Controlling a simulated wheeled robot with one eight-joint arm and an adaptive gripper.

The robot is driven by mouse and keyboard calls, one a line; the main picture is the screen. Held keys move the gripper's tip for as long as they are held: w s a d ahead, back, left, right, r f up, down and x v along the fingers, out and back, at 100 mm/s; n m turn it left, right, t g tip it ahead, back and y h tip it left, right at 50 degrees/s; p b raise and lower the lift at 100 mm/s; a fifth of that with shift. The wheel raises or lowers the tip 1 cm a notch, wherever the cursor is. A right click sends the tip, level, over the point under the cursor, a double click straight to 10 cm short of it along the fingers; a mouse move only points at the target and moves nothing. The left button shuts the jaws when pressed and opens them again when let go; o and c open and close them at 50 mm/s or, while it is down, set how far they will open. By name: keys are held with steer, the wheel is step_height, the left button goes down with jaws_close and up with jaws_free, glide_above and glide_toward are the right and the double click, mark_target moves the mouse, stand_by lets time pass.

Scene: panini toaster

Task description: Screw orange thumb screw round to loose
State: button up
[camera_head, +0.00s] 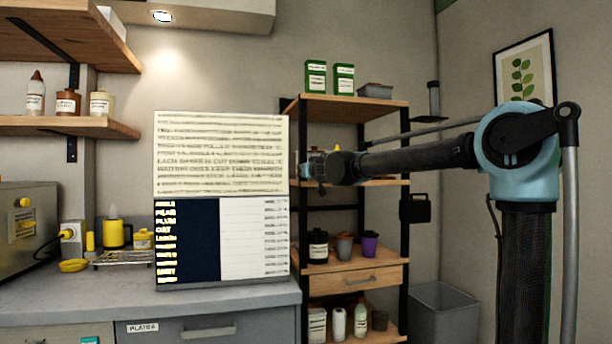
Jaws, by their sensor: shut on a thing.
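A tall board (221,153) with lines of print on cream above and a dark blue and white panel below stands at the counter's right end. My gripper (303,169) is at the board's right edge, at the height of the cream part. It looks small and partly hidden behind its own wrist. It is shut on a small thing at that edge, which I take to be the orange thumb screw. The screw itself cannot be made out, so its turn cannot be told.
A grey toaster (25,235) with yellow knobs, a yellow canister (114,234) and a wire rack (123,259) stand on the counter (95,295). A wooden shelf unit (372,103) with jars stands behind my arm. A grey bin (443,310) is on the right.

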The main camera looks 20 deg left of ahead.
steer(key=n, duration=2)
steer(key=shift+d+r+n, duration=0.1)
steer(key=shift+n, duration=0.3)
steer(key=n, duration=0.4)
steer(key=shift+n, duration=0.3)
steer(key=n, duration=0.4)
steer(key=shift+r+n, duration=0.1)
steer(key=shift+n, duration=1.9)
steer(key=o, duration=1.1)
steer(key=shift+c, duration=0.2)
